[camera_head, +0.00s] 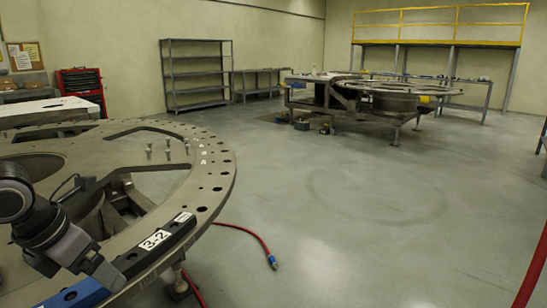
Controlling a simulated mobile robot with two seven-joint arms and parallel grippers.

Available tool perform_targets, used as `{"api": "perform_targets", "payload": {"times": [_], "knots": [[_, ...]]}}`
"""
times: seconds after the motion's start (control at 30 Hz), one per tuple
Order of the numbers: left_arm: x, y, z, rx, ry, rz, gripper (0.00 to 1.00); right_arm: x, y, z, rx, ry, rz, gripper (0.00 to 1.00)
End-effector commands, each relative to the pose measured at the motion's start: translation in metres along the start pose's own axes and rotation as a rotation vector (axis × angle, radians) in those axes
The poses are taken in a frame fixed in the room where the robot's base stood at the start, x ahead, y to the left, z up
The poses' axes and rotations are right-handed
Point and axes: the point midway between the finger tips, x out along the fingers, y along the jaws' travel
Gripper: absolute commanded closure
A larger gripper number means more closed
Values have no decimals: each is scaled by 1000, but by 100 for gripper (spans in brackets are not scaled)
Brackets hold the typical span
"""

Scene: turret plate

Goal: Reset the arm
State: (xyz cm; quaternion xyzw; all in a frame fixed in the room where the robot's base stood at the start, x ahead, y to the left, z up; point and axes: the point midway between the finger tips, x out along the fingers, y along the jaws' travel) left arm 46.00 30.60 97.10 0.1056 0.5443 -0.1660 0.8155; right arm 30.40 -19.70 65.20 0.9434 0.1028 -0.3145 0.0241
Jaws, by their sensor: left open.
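My left arm comes in from the left edge over a large round metal turret plate (218,170). My left gripper (108,277) hangs low at the plate's near rim, beside a dark block marked "3-2" (155,240) and a blue piece (82,295). The gripper looks empty; its fingertips are small and hard to make out. Whether it touches the plate I cannot tell. My right gripper is not in view.
Several small pins (168,148) stand on the plate. A red hose (245,230) lies on the floor beside it. A red post (532,268) rises at the right edge. A second turret station (400,95) stands farther back. The middle floor is clear.

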Motion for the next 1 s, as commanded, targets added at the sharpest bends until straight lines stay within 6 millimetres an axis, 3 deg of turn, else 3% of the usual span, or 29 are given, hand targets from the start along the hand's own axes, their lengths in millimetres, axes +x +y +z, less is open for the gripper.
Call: {"api": "perform_targets", "payload": {"times": [0.03, 0.23, 0.4, 0.5, 0.63, 0.77, 0.87, 1.0], "knots": [[14, -28, 1, 15, -7, -123, 16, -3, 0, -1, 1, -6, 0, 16], [36, -120, 5, -20, -78, -563, 16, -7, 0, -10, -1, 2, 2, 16], [26, -191, 13, -198, -168, -986, 16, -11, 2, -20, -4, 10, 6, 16], [13, -214, 22, -385, -231, -1220, 16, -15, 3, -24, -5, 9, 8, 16], [2, -218, 36, -708, -313, -1462, 16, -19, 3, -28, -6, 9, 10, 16], [10, -198, 42, -1109, -382, -1615, 16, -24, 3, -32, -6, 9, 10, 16], [32, -175, 35, -1461, -419, -1659, 16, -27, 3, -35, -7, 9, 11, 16], [81, -143, -1, -1992, -436, -1595, 16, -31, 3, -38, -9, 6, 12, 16]]}}
